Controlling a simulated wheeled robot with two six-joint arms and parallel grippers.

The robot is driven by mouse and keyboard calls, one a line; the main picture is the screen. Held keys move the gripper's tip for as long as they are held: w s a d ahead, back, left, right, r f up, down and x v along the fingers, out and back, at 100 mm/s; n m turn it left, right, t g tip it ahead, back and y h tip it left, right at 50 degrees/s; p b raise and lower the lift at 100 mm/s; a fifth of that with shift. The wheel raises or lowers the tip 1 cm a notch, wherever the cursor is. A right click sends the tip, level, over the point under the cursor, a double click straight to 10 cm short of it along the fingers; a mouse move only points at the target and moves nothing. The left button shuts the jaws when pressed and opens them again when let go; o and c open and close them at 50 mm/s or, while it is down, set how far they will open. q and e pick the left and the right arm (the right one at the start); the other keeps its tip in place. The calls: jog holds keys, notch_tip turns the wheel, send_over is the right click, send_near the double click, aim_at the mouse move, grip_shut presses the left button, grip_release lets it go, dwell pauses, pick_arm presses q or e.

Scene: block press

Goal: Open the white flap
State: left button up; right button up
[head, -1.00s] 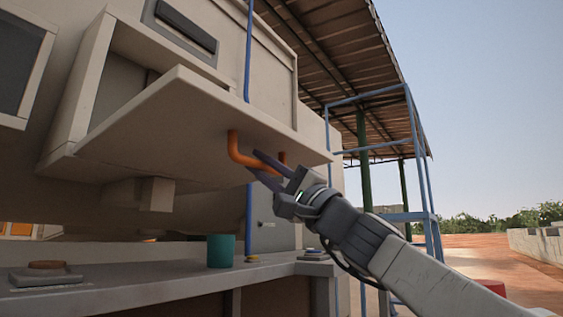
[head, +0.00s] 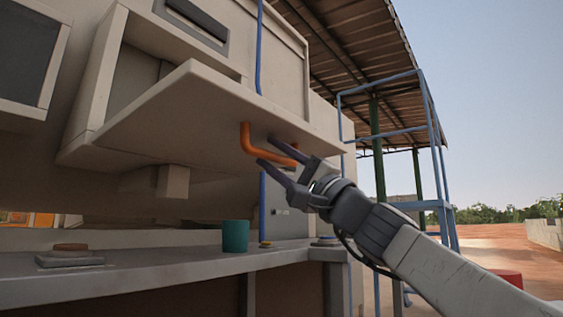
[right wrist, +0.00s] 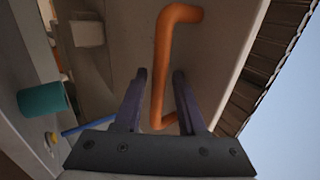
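The white flap (head: 175,105) hangs out from the front of the pale cabinet in the head view, swung open with its underside showing. An orange bar handle (head: 250,138) is fixed to that underside. My right gripper (head: 265,151) is at the right part of the handle, its fingers apart. In the right wrist view the handle (right wrist: 160,65) runs between the open fingers (right wrist: 159,75), with a gap on both sides; I see no grip on it. The flap's surface (right wrist: 215,45) lies behind it. My left gripper is not in view.
Below the flap is a grey counter (head: 150,268) with a teal cup (head: 235,236) and a brown round button (head: 70,247) on a grey base. A blue pipe (head: 260,50) runs down the cabinet. Open air lies right of the flap.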

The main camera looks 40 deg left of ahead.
jog(key=shift+d+f+b, duration=0.2)
jog(key=shift+d+b, duration=0.15)
jog(key=shift+d, duration=0.1)
jog(key=b+v, duration=0.3)
jog(key=v, duration=0.6)
jog(key=shift+f+b, duration=0.15)
jog(key=shift+b, duration=0.15)
jog(key=shift+d, duration=0.1)
